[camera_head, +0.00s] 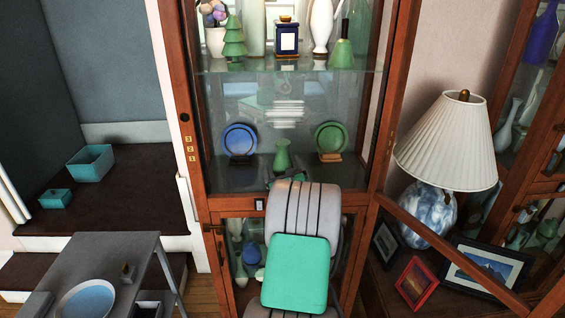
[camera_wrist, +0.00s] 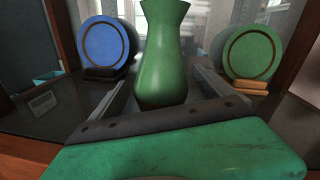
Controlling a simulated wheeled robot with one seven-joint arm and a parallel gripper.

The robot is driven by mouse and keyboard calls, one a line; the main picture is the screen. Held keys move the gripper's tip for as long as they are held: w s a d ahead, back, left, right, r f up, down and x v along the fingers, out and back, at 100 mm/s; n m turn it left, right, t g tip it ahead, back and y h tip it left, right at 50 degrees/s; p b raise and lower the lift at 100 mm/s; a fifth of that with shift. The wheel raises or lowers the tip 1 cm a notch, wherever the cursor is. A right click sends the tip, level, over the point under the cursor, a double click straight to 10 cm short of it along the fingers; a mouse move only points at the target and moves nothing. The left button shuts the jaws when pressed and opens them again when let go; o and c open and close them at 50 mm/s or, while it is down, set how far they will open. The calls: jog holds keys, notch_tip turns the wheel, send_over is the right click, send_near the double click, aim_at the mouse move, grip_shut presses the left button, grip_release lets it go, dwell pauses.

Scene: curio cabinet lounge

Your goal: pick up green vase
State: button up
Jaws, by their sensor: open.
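The green vase (camera_head: 282,157) stands upright on the lower cabinet shelf, between a blue plate and a green plate. In the wrist view the vase (camera_wrist: 163,55) is at the centre, its top cut off by the frame edge. My gripper (camera_head: 287,180) is just in front of it at shelf height, largely hidden by my arm. In the wrist view my gripper (camera_wrist: 165,78) is open, with one finger on each side of the vase's lower body.
The blue plate (camera_head: 240,139) and green plate (camera_head: 330,137) stand on small stands either side. A glass shelf (camera_head: 280,68) above holds several ornaments. The cabinet's frame (camera_head: 187,130) bounds the left. A lamp (camera_head: 447,150) and picture frames are at right.

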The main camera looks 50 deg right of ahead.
aim_at(284, 163)
jog(key=shift+w+d, duration=0.1)
jog(key=shift+d, duration=0.05)
jog(key=shift+c, duration=0.4)
jog(key=c, duration=1.6)
jog(key=shift+r, duration=0.1)
jog(key=shift+r, duration=0.3)
notch_tip(284, 163, up, 2)
jog(key=shift+r+b, duration=0.15)
jog(key=shift+b, duration=0.15)
jog(key=a+r, duration=0.3)
jog(key=a, duration=0.1)
jog(key=s+a+r, duration=0.1)
jog(key=a+r, duration=0.2)
jog(key=a, duration=0.2)
jog(key=s+a+r+b, duration=0.1)
jog(key=a+r, duration=0.3)
jog(key=a, duration=0.1)
jog(key=shift+s, duration=0.1)
